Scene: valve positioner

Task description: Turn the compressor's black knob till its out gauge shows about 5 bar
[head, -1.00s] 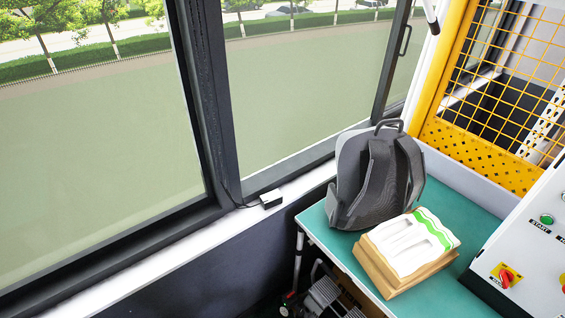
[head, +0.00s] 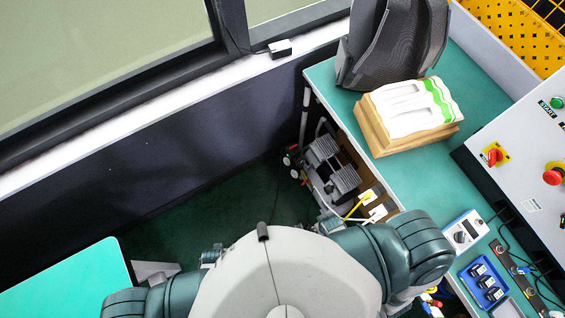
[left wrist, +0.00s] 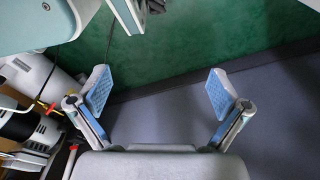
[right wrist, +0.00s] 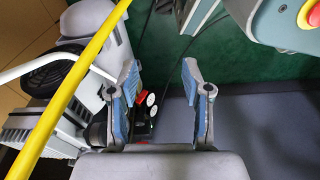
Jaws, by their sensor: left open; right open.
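The compressor (head: 328,165) stands on the floor between the window wall and the green table, with red parts at its left end. In the right wrist view it fills the left side, and two small white-faced gauges (right wrist: 151,99) with red show just behind the left finger. Their readings are too small to tell, and I cannot make out the black knob. My right gripper (right wrist: 160,82) is open and empty, close to the gauges. My left gripper (left wrist: 159,92) is open and empty above the floor, with machine parts (left wrist: 35,135) at its left. Neither gripper shows in the head view.
A yellow hose (right wrist: 75,85) crosses close to the right wrist camera. Another green tabletop (head: 70,285) is at lower left. Green floor (head: 190,220) lies clear left of the compressor.

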